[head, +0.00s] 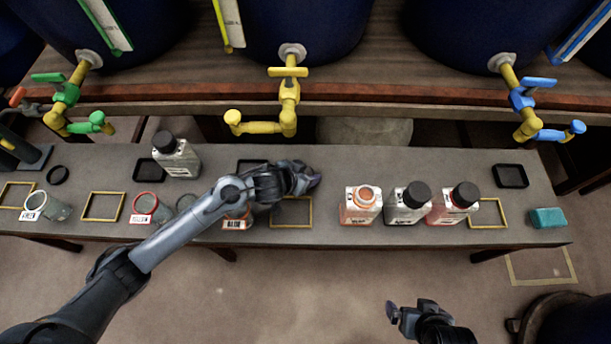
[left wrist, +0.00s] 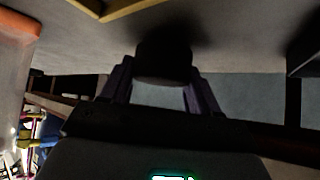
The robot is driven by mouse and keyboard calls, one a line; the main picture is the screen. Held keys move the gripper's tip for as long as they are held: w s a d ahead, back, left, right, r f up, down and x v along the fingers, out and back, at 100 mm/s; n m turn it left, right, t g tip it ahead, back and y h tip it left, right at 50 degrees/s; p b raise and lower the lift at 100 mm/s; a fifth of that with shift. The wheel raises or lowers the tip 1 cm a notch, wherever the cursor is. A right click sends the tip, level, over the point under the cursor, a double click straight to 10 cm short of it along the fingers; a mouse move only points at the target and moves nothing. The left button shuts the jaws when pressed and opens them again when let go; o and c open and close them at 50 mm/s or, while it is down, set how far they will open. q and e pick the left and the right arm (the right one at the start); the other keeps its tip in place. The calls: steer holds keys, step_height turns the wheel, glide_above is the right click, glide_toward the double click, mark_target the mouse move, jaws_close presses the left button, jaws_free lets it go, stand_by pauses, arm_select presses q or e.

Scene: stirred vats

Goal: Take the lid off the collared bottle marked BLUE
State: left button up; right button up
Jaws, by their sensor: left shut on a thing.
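My left gripper (head: 303,178) is shut on a dark, cap-like lid (left wrist: 163,62), held between its fingers in the left wrist view. In the head view the gripper hides most of that lid. Right of it, an open bottle with an orange collar (head: 366,194) stands upright on the bench without a lid. Beside it stand a pale bottle with a black lid (head: 406,204) and a reddish bottle with a black lid (head: 452,205).
The bench (head: 330,155) carries yellow square frames (head: 103,207) and black trays (head: 510,176). Another black-lidded bottle (head: 178,158) stands at the left rear. Several jars are at the left front. A teal block (head: 548,218) lies at the right end. Taps (head: 288,100) overhang behind.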

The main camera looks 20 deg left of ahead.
arm_select(q)
steer(key=shift+f, duration=0.6)
steer(key=shift+f, duration=0.1)
